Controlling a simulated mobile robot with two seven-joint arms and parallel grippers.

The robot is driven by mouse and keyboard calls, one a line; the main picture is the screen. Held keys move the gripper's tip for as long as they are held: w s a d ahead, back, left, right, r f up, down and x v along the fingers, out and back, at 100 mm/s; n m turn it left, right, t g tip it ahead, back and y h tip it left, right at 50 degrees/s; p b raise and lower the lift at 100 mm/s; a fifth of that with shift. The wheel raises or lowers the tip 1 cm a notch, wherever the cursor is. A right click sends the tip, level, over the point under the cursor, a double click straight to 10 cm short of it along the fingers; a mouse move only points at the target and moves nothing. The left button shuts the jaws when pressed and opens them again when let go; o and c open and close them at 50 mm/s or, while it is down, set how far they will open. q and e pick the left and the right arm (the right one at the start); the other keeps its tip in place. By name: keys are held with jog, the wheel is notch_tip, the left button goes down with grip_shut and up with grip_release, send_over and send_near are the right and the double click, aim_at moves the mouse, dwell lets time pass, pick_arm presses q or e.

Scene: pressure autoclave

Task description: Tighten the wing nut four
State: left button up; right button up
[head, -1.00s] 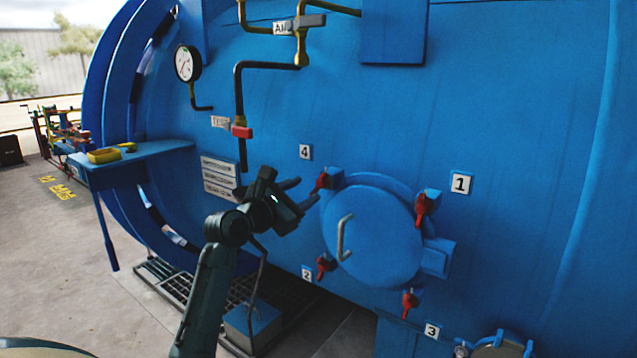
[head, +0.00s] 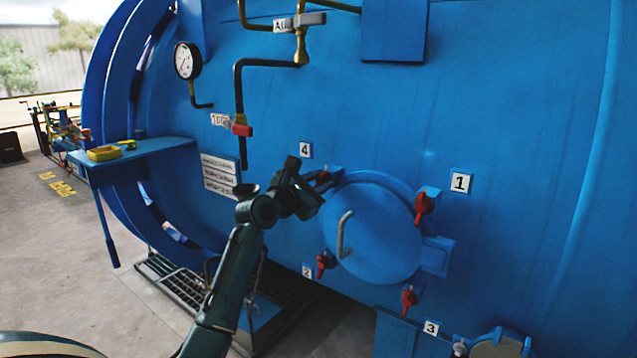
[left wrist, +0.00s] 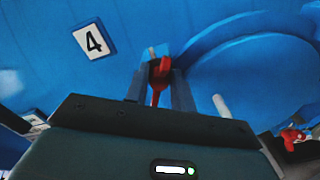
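The red wing nut four (head: 323,176) is at the upper left of the round blue hatch (head: 372,232), below the "4" label (head: 305,150). In the head view my left gripper (head: 316,184) is at this nut and hides most of it. In the left wrist view the nut (left wrist: 159,80) lies between the two fingers of my left gripper (left wrist: 160,88), its red wing pointing along them. The fingers look spread, with narrow gaps beside the nut; firm contact does not show. My right gripper is not in view.
Other red wing nuts sit by labels "1" (head: 423,207), "2" (head: 325,263) and "3" (head: 408,299). A bent handle (head: 343,235) stands out from the hatch. Pipes with a red valve (head: 241,130) and a blue side shelf (head: 140,150) are left of the gripper.

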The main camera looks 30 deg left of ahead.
pick_arm(q)
grip_shut()
